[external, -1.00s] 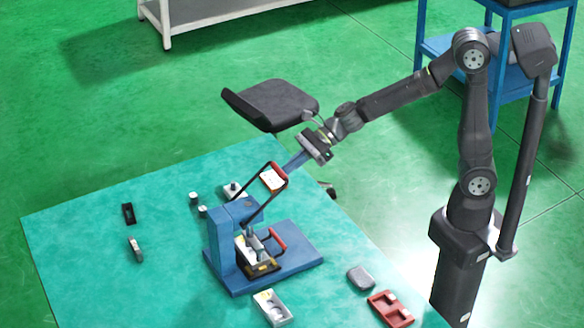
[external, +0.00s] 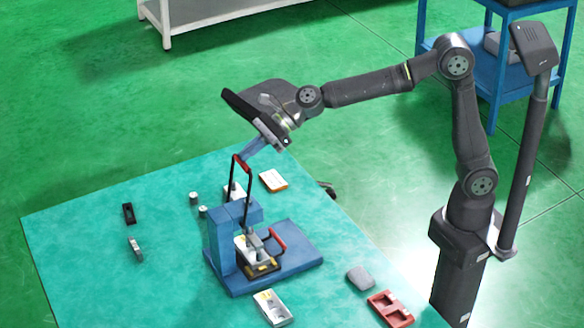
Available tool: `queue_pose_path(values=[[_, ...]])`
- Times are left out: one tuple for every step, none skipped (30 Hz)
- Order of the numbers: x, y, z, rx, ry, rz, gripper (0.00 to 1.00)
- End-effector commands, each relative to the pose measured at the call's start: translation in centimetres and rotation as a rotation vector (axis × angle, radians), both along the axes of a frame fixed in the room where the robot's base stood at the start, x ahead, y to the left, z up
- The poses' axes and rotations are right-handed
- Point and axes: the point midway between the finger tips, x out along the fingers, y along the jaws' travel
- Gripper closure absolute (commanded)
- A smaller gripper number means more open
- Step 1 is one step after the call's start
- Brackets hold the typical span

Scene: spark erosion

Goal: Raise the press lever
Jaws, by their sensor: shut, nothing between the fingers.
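The blue press (external: 222,245) stands on its blue base plate (external: 300,262) on the teal table. Its lever (external: 249,195) is a dark U-shaped frame with a red grip (external: 241,164) across the top, and it stands nearly upright. My gripper (external: 246,156) is shut, with its blue fingers at the lever's red grip; they look close to it or touching, and I cannot tell which. A second, smaller red handle (external: 278,239) sits low on the press, above a metal block (external: 253,246) in the press.
A white and orange box (external: 273,180), small metal cylinders (external: 193,198), a black holder (external: 129,213), a light block (external: 272,307), a grey pad (external: 360,278) and a red tray (external: 391,309) lie around the press. The table's left part is mostly clear.

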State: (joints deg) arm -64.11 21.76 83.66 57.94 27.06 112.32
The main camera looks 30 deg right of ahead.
Motion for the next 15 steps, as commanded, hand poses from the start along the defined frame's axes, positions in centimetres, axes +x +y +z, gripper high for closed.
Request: queue_pose_path(values=[[0.00,0.36,0.09,0.000,-0.002,0.001,1.00],[0.01,0.51,0.15,0.001,-0.002,0.001,1.00],[0.01,0.68,0.19,0.001,-0.001,0.000,1.00],[0.01,0.79,0.20,0.001,0.000,0.000,1.00],[0.01,0.89,0.22,0.001,0.000,0.000,1.00],[0.01,0.99,0.23,0.000,0.000,0.000,1.00],[0.01,1.05,0.25,0.000,-0.001,0.000,1.00],[0.02,1.10,0.25,0.000,-0.001,0.000,1.00],[0.02,1.15,0.27,0.000,-0.001,0.000,1.00],[0.02,1.17,0.27,0.000,-0.001,0.000,1.00],[0.02,1.19,0.27,0.000,-0.001,0.000,1.00],[0.02,1.19,0.28,0.000,-0.001,0.000,1.00],[0.02,1.19,0.28,0.000,-0.001,0.000,1.00],[0.02,1.19,0.28,0.000,-0.001,0.000,1.00],[0.02,1.19,0.27,0.000,-0.001,0.000,1.00]])
